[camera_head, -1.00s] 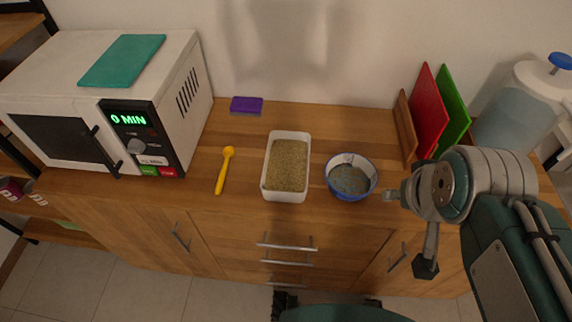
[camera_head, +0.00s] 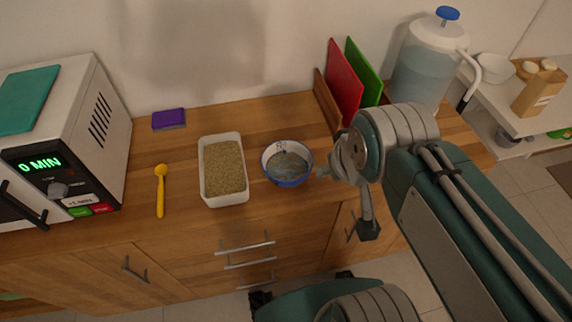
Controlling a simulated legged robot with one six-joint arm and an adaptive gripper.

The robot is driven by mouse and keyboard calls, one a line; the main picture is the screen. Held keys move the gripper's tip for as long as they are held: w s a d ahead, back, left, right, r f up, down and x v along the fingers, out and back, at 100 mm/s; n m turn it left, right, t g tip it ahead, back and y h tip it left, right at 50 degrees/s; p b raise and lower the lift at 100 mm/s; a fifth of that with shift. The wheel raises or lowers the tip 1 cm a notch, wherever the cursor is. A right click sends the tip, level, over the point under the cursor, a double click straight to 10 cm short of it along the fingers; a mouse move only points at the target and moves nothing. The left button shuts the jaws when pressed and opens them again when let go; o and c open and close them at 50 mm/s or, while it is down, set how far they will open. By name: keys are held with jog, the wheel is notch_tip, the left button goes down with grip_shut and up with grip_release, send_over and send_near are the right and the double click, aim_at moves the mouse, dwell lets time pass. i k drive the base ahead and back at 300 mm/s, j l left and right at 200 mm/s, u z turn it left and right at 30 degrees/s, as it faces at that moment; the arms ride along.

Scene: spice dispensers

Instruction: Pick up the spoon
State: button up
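The yellow spoon (camera_head: 160,191) lies on the wooden counter, between the microwave and a white container, with its bowl end toward the wall. My gripper (camera_head: 326,173) is at the right of the blue-and-white bowl, well to the right of the spoon. It appears beside or just above the bowl's right rim. Its fingers are small and partly hidden by my arm, so I cannot tell whether they are apart.
A white container (camera_head: 245,198) of grainy spice and a blue-and-white bowl (camera_head: 290,181) stand between the spoon and my gripper. The microwave (camera_head: 104,129) is left of the spoon. A purple sponge (camera_head: 169,119) lies behind. Red (camera_head: 346,80) and green (camera_head: 364,72) boards stand at right.

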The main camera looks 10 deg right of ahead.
aim_at(161, 170)
jog(key=k+j, duration=0.1)
jog(key=j, duration=2.3)
